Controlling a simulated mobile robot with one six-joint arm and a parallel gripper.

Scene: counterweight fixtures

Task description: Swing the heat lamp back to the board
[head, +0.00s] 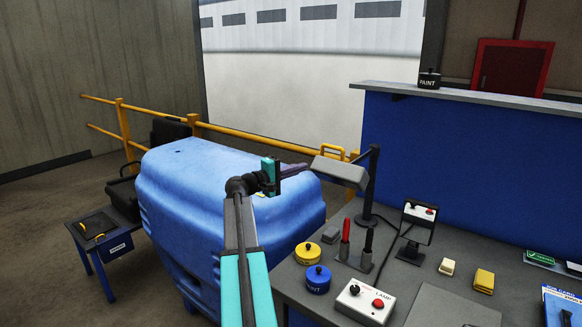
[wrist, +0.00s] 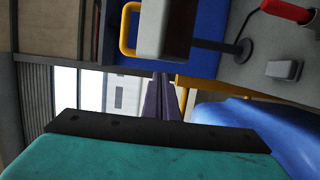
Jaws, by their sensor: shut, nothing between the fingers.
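The heat lamp has a grey box-shaped head (head: 340,172) on a dark post (head: 372,190) standing on the bench. Its head points left, over the bench's left edge. A yellow handle (head: 332,151) shows at the head's far side. My gripper (head: 308,167) is shut and empty, its fingertips just left of the lamp head; I cannot tell whether they touch it. In the wrist view, the lamp head (wrist: 163,30) is above the shut fingers (wrist: 161,76), beside the yellow handle (wrist: 128,30). Which thing is the board is unclear; a flat grey plate (head: 450,308) lies at the bench's front.
The bench (head: 285,282) holds a white LAMP switch box (head: 366,304), yellow pot (head: 307,254), blue pot (head: 318,280), a tool rack (head: 354,261) and a small mirror-like stand (head: 417,222). A large blue housing (head: 200,200) and yellow railing (head: 240,133) are left. A blue panel (head: 450,155) stands behind.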

